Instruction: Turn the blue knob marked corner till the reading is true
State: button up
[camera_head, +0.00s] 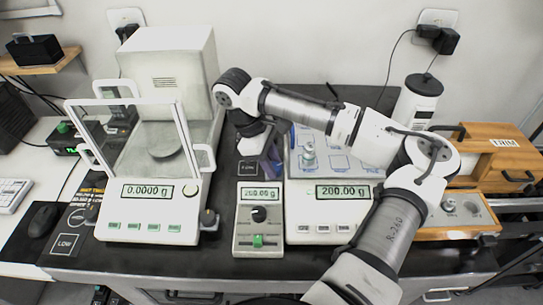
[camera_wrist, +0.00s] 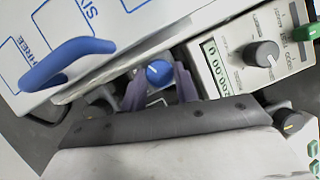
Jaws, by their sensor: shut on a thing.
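The blue knob (camera_wrist: 158,73) has a pale pointer line and sits between the two purple fingers of my gripper (camera_wrist: 159,88) in the wrist view. The fingers are shut on it from both sides. In the head view my gripper (camera_head: 270,160) reaches down behind the small grey display unit (camera_head: 259,242), at the left rear of the right scale (camera_head: 325,229), and the knob is hidden there. The right scale's display (camera_head: 343,191) shows 200.00 g. The small unit's display (camera_head: 260,195) shows digits too small to read surely. A metal weight (camera_head: 309,157) stands on the scale's marked plate.
A glass-shielded balance (camera_head: 152,229) reading 0.0000 g stands on the left. A blue handle (camera_wrist: 68,58) rises from the marked plate close to my fingers. The small unit's grey dial (camera_wrist: 262,54) is nearby. A wooden box (camera_head: 500,150) stands at the right.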

dwell(0.3)
jog(key=o, duration=0.7)
jog(key=shift+r, duration=0.1)
jog(key=v, duration=1.3)
jog(key=shift+a+r, duration=0.2)
jog(key=shift+r, duration=0.1)
jog(key=shift+w, duration=0.1)
